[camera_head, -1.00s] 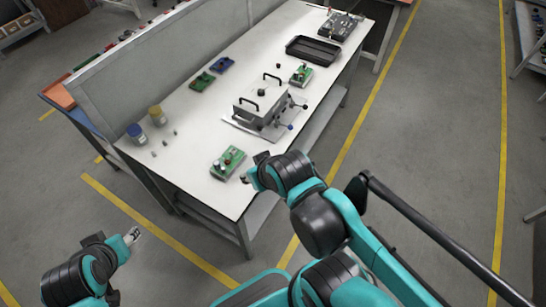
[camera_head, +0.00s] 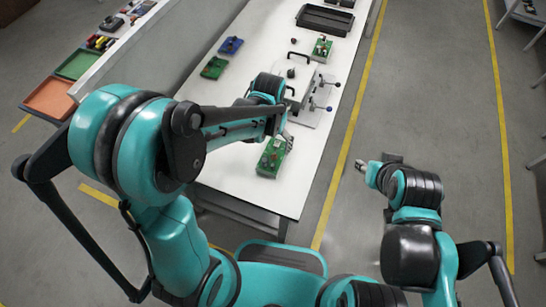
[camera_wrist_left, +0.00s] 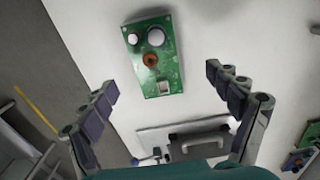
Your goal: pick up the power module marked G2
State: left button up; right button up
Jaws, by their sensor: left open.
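A green board module (camera_head: 268,162) lies flat near the front end of the white table. In the left wrist view the green board (camera_wrist_left: 152,57) carries a white knob, a larger pale round part, a brown round part and a pale square. I cannot read a G2 mark. My left gripper (camera_head: 288,141) is above the table beside this board, its arm hiding part of the table. In the wrist view my left gripper (camera_wrist_left: 167,90) is open, with the board beyond and between its spread fingers, not touching. My right gripper (camera_head: 362,166) is off the table's right side; its jaws are too small to judge.
A second green board (camera_head: 322,47) lies farther back. A grey fixture (camera_head: 310,100) with handles and levers stands mid-table, partly hidden by my left arm. A green part (camera_head: 214,67) and blue part (camera_head: 231,45) lie left. A black tray (camera_head: 325,19) is at the back.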

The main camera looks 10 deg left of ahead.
aim_at(273, 155)
pick_arm(q)
jog(key=f+b, duration=0.1)
jog(key=f, duration=0.2)
jog(key=shift+d, duration=0.2)
jog(key=f+b, duration=0.1)
jog(key=f, duration=0.1)
jog(key=f+b, duration=0.2)
jog(key=f, duration=0.1)
jog(key=shift+s+d, duration=0.15)
jog(key=shift+d, duration=0.05)
jog(key=shift+c, duration=1.2)
jog(key=c, duration=1.3)
